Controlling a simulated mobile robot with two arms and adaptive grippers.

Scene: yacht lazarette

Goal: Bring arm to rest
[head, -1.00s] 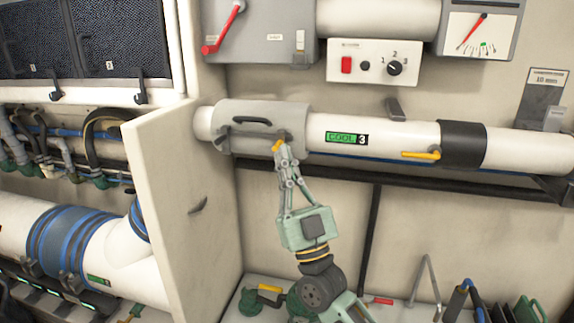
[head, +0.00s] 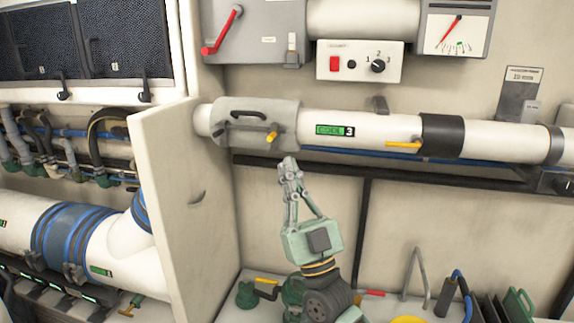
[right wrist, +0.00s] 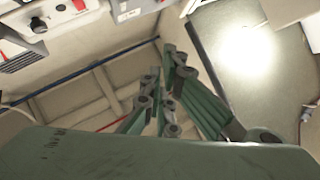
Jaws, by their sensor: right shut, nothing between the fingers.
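My right gripper (head: 288,164) is shut and empty in the middle of the head view, pointing up. Its tip is below the grey sleeve (head: 283,116) on the white pipe, apart from it. The sleeve has a dark handle and a yellow-tipped lever (head: 271,137). In the right wrist view the gripper's fingers (right wrist: 170,62) are close together with nothing between them. My left gripper is not in view.
A white partition (head: 165,190) stands left of my right arm. The pipe labelled COOL 3 (head: 375,130) runs across above the gripper. Below are a wire loop (head: 418,275) and green items at the bottom right.

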